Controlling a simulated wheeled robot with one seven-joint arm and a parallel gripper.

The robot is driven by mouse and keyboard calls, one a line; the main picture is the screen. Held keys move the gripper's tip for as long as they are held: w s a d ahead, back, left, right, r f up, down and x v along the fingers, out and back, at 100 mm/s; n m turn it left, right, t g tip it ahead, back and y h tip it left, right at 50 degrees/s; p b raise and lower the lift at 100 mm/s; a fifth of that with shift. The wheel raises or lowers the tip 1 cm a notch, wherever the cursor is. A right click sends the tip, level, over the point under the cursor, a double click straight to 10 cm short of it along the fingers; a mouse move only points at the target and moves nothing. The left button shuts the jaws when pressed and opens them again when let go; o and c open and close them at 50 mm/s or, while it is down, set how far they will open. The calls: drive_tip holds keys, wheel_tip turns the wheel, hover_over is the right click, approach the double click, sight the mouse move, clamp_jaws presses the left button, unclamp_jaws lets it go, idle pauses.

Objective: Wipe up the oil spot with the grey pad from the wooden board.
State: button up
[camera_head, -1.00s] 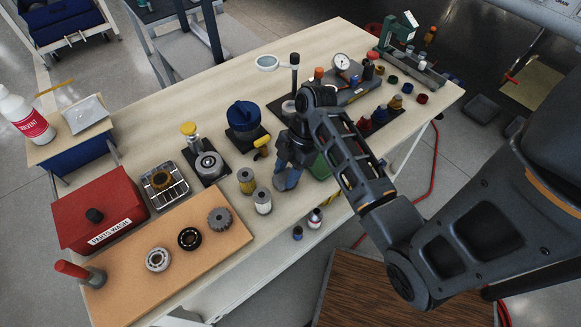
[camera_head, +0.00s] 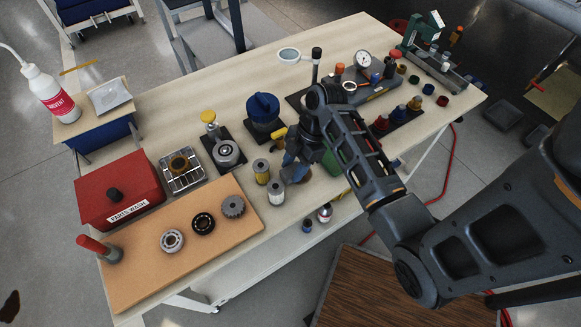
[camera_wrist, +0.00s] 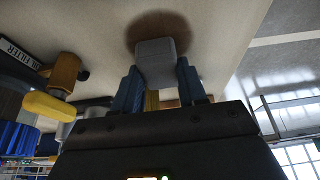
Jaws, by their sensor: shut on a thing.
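My gripper (camera_wrist: 158,90) is shut on the grey pad (camera_wrist: 155,62), with one blue finger on each side of it. The oil spot (camera_wrist: 183,30) is a round brown stain on the pale bench top, and the pad overlaps it in the wrist view. I cannot tell whether the pad touches the surface. The wooden board (camera_head: 140,275) lies at the bench's front left and carries a gear, bearings and a red-handled tool.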

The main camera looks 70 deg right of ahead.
drive_tip(key=shift+s+d, duration=0.55)
drive_tip(key=shift+d, duration=0.25)
drive_tip(key=shift+s+d, duration=0.55)
drive_tip(key=shift+d, duration=0.25)
drive_tip(key=shift+s+d, duration=0.55)
drive_tip(key=shift+d, duration=0.25)
drive_tip(key=shift+w+a, duration=0.7)
drive_tip(key=shift+a, duration=0.3)
drive_tip(key=shift+w+a, duration=0.65)
drive_tip(key=shift+a, duration=0.4)
drive_tip(key=shift+w+a, duration=0.7)
drive_tip(key=shift+a, duration=0.3)
drive_tip(key=shift+r, duration=0.1)
drive_tip(key=shift+r, duration=3)
wheel_tip(320, 180, up, 3)
